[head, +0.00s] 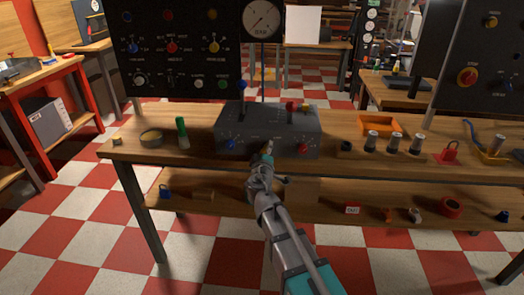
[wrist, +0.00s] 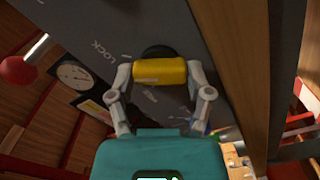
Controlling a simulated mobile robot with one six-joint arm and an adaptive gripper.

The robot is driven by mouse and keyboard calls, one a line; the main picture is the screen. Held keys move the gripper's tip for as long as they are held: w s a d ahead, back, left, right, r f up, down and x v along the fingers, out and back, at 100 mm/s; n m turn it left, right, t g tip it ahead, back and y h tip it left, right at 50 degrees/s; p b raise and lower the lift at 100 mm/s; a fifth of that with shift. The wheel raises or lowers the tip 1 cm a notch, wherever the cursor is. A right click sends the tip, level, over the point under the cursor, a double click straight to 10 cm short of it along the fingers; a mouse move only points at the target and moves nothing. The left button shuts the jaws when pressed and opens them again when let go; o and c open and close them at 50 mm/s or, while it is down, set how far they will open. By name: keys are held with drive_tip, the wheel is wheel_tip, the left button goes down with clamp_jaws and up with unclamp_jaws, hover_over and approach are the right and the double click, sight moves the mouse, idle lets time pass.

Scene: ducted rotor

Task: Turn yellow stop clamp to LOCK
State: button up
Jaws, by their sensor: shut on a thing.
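The yellow stop clamp (wrist: 160,71) shows in the wrist view as a short bar in front of a dark round hub on a grey panel. It lies level across that picture. The white word LOCK (wrist: 103,50) is on the panel up and left of it. My gripper (wrist: 161,78) is shut on the clamp, one finger at each end. In the head view my gripper (head: 266,153) is at the front face of the grey control box (head: 265,125) on the bench. There the arm and gripper largely hide the clamp.
On the box's front, a blue knob (head: 230,144) is to the left and a red knob (head: 303,148) to the right. A dial gauge (head: 262,20) rises behind it. A green-topped bottle (head: 182,132) and several metal cylinders (head: 394,143) stand along the bench. A shelf (head: 330,195) runs below.

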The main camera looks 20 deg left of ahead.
drive_tip(key=shift+s+d+m, duration=0.1)
drive_tip(key=shift+m, duration=1.5)
drive_tip(key=o, duration=1.1)
drive_tip(key=shift+o, duration=0.2)
drive_tip(key=v, duration=1.1)
drive_tip(key=shift+s, duration=0.4)
drive_tip(key=shift+d, duration=0.2)
